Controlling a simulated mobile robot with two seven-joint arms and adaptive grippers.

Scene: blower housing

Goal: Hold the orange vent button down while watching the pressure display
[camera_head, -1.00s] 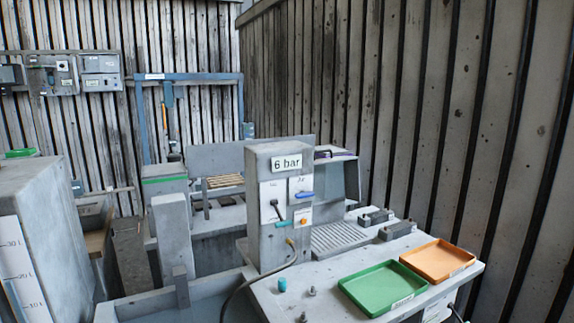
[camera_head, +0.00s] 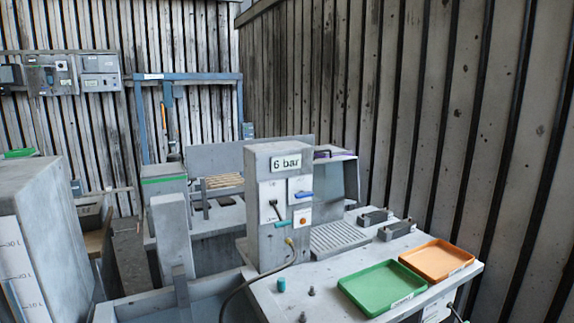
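The orange vent button (camera_head: 303,221) is a small round knob low on the front of a grey upright housing (camera_head: 266,250). It sits on a pale plate, right of a teal lever (camera_head: 283,224) and below a blue lever (camera_head: 304,194). A "6 bar" sign (camera_head: 286,163) is at the top of the housing. A black lever (camera_head: 273,210) is on the left plate. I cannot make out a separate pressure display. Neither of my grippers shows in the head view, and nothing visible touches the button.
A green tray (camera_head: 380,288) and an orange tray (camera_head: 437,260) lie on the grey bench to the right. A dark hose (camera_head: 247,280) runs from the housing down over the bench's left edge. A teal cap (camera_head: 281,285) and small metal fittings (camera_head: 311,291) stand on the bench front.

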